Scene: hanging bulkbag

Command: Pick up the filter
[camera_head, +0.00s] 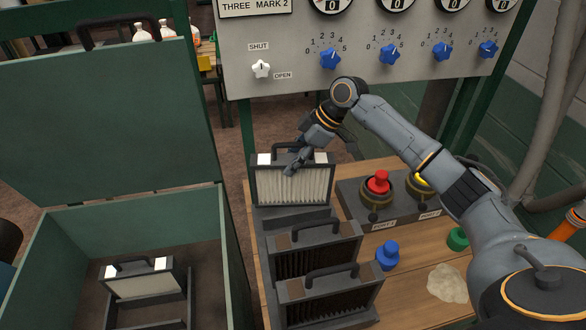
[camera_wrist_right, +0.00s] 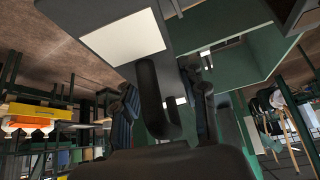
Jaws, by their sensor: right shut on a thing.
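A filter with white pleats, a dark frame and white corner patches (camera_head: 312,187) stands upright at the back of the dark rack on the wooden table. My right gripper (camera_head: 291,166) reaches it from above and is shut on its black handle. In the right wrist view the handle (camera_wrist_right: 151,85) lies between the fingers (camera_wrist_right: 163,105), with a white patch beside it. I cannot tell whether the filter's base is clear of the rack. Two dark, dirty filters (camera_head: 322,250) stand in front. My left gripper is not in view.
The green case (camera_head: 235,270) stands open at left, its lid upright. Red (camera_head: 377,182) and yellow knobs sit right of the rack, with a blue knob (camera_head: 387,256) and a pale patch (camera_head: 448,283) nearer. A control panel (camera_head: 285,52) hangs above.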

